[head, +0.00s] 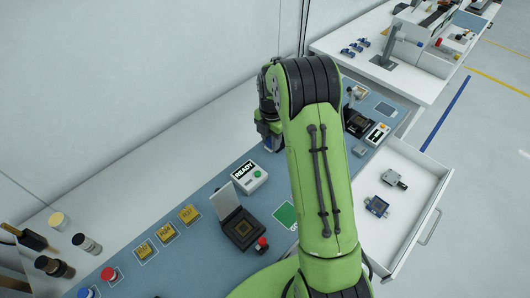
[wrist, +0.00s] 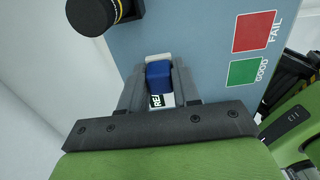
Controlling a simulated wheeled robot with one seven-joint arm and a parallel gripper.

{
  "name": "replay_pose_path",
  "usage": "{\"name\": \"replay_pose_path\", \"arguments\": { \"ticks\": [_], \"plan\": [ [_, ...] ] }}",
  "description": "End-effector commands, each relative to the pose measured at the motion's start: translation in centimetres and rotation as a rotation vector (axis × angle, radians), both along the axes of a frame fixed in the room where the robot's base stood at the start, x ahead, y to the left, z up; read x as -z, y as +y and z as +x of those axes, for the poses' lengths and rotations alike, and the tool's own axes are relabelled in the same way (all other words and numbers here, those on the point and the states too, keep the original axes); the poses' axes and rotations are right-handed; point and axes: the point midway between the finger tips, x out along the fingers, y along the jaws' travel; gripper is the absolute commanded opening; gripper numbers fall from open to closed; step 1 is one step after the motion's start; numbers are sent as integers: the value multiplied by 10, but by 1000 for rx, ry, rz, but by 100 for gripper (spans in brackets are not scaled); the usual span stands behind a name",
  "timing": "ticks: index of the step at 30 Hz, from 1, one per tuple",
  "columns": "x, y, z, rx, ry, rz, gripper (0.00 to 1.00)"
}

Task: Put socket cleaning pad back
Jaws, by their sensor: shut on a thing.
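My gripper (wrist: 158,88) is shut on a small blue block, which I take to be the socket cleaning pad (wrist: 159,77). The block sits between the two grey fingers in the wrist view, with a pale strip showing at its far end. In the head view the gripper (head: 268,138) is behind my green arm, above the far side of the blue mat (head: 205,262), and mostly hidden. An open-lidded black test socket (head: 242,229) stands on the mat, clear of my gripper.
The white READY box (head: 249,177) stands near the socket. Red FAIL (wrist: 254,31) and green GOOD (wrist: 248,72) squares mark the mat. A black cylinder (wrist: 97,14) is close by in the wrist view. An open drawer (head: 400,223) holds small devices at right.

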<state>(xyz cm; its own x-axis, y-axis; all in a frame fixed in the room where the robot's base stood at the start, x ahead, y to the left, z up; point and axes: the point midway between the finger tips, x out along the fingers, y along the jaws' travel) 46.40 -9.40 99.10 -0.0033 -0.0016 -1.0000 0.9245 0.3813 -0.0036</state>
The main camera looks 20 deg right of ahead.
Motion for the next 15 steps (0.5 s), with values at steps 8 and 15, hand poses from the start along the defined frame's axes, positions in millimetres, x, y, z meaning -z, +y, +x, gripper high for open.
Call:
{"name": "replay_pose_path", "arguments": {
  "ticks": [8,15],
  "plan": [
    [55,0,-1,1,6,1,0],
    [89,0,-1,2,4,1,0]
  ]
}}
